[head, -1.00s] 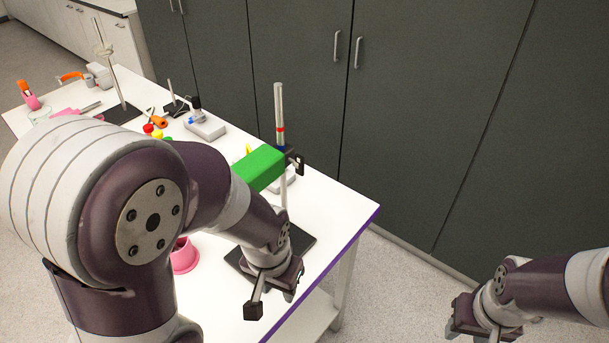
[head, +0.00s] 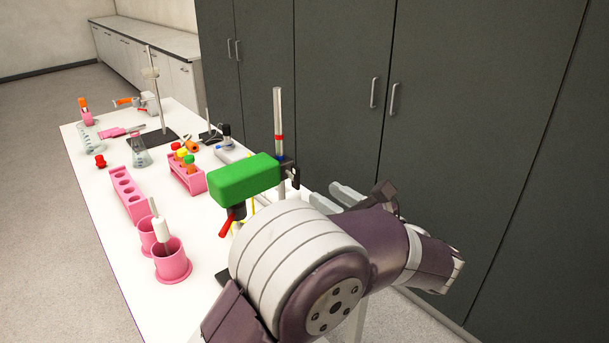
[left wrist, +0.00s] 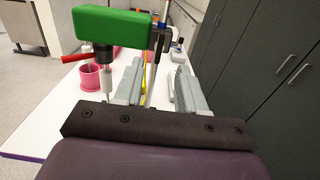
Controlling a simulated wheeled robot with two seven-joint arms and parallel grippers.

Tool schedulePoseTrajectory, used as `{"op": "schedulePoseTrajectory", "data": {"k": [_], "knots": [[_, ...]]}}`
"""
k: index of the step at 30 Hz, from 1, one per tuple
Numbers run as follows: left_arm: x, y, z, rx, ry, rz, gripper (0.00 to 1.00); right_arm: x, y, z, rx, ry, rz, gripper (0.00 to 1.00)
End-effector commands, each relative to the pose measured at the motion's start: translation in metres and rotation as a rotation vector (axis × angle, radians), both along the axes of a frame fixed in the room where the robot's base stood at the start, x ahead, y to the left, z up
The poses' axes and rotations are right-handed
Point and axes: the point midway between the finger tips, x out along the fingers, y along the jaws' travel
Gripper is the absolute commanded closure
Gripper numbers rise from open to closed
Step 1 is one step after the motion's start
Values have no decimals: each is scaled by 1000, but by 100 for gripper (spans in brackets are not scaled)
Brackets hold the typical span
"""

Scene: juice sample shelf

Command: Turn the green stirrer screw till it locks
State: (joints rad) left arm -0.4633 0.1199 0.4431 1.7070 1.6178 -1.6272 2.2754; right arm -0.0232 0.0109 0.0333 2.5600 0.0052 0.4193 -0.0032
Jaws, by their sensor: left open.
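The green stirrer (head: 245,181) is a green block clamped on an upright metal rod (head: 278,110) with a red band. A dark clamp piece with its screw end (head: 293,176) sticks out to the right of the rod. The left wrist view shows the stirrer (left wrist: 112,30) at upper left and the dark clamp (left wrist: 157,38) beside it. My left gripper (head: 337,197) is open, its pale fingers to the right of the rod and below the clamp. In the left wrist view its fingers (left wrist: 158,90) are spread and empty, apart from the clamp. My right gripper is out of view.
A red handle (head: 226,226) hangs under the stirrer. Pink pots (head: 172,262), a pink rack (head: 128,195) and a tube rack (head: 187,178) stand left of it. Grey cabinets (head: 350,60) stand behind the table.

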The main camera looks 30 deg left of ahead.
Motion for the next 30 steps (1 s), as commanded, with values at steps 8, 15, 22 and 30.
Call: {"op": "schedulePoseTrajectory", "data": {"k": [8, 15, 22, 30], "knots": [[24, 61, 3, 1, 5, 2, 60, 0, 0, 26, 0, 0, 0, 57], [32, 77, 0, 1, 4, -2, 60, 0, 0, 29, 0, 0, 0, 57], [32, 77, 0, 1, 4, -3, 73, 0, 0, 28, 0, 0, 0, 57], [32, 77, 0, 2, 5, -3, 100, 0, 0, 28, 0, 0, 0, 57]]}}
